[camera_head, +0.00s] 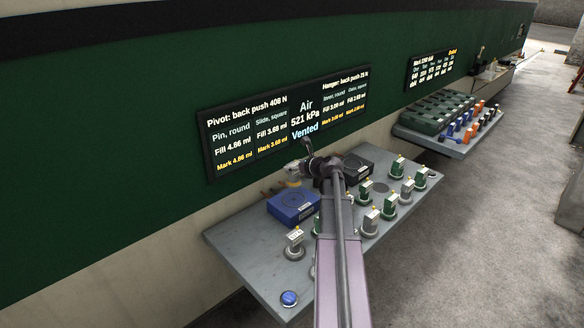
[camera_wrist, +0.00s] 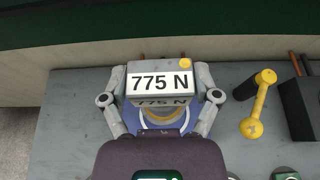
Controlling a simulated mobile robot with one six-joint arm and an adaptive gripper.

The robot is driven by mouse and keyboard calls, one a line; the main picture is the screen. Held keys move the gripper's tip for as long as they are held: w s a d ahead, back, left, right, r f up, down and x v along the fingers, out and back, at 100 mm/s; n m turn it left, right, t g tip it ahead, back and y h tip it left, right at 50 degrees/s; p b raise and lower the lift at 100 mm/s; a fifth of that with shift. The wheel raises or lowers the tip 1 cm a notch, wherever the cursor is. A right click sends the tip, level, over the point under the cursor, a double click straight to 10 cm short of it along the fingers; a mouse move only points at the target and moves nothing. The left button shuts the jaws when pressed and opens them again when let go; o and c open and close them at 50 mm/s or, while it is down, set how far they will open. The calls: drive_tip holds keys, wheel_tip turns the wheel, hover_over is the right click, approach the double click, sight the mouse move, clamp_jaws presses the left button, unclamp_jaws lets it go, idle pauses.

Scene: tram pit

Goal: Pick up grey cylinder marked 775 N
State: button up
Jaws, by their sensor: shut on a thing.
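The grey piece marked 775 N (camera_wrist: 158,83) sits between the two fingers of my gripper (camera_wrist: 160,96) in the wrist view. Its white label faces the camera, and a yellow dot shows at its top right corner. My gripper is shut on it from both sides. In the head view my gripper (camera_head: 296,170) is over the back of the shelf, above the blue box (camera_head: 293,207). Whether the piece touches the box cannot be told.
The grey shelf (camera_head: 237,243) holds several labelled cylinders, such as one (camera_head: 294,242) at front left, and a blue button (camera_head: 289,298). A black box (camera_head: 355,167) stands right of my gripper. A yellow handle (camera_wrist: 258,105) lies nearby. Display panels (camera_head: 290,115) hang behind.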

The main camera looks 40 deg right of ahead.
drive_tip(key=shift+r+p, duration=0.95)
drive_tip(key=shift+r, duration=0.35)
